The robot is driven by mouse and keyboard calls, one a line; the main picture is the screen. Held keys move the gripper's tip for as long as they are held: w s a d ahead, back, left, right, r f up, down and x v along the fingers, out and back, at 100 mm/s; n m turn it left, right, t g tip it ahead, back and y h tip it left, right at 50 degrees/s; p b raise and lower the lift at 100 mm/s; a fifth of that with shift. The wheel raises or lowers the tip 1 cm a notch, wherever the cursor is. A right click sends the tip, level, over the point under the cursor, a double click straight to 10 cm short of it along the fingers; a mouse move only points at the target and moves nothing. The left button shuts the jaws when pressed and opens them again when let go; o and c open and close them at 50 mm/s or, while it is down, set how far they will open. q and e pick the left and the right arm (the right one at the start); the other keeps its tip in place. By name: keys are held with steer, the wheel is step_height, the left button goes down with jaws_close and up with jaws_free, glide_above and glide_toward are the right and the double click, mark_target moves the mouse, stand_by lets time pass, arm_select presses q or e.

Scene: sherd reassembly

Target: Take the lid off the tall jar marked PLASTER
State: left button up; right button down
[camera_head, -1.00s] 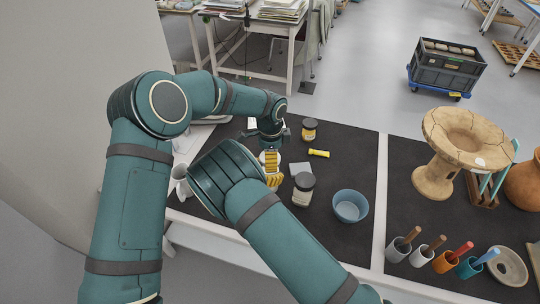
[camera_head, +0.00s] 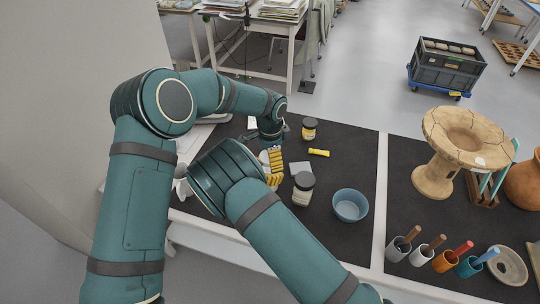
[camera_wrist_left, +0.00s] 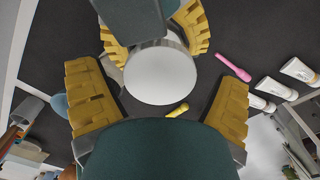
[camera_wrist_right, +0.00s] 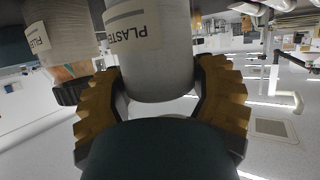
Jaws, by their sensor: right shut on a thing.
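The tall pale PLASTER jar (camera_wrist_right: 150,55) stands between my right gripper's yellow fingers (camera_wrist_right: 160,105) in the right wrist view, and they are shut on its body. In the left wrist view its round pale top (camera_wrist_left: 160,76) shows from above, with the right fingers around it. My left gripper (camera_wrist_left: 158,112) is open, its fingers spread, with the pale top between and slightly ahead of them; I cannot tell if they touch it. In the head view the left gripper (camera_head: 270,152) hangs above the right gripper (camera_head: 274,176), and the jar is mostly hidden.
A dark-lidded jar (camera_head: 303,190) and a blue bowl (camera_head: 350,206) stand to the right of the grippers. A grey slab (camera_head: 300,168) is close by. The dark mat is clear beyond the bowl.

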arm_select(q)
step_height(320, 180, up, 4)
steer(key=shift+r, duration=0.15)
steer(key=shift+o, duration=0.4)
steer(key=shift+r, duration=0.15)
steer(key=shift+r+m, duration=1.4)
steer(key=shift+r, duration=0.15)
steer(key=shift+f, duration=3.85)
steer(key=shift+c, duration=0.2)
steer(key=c, duration=1.3)
steer(key=n, duration=0.7)
steer(key=shift+n, duration=0.3)
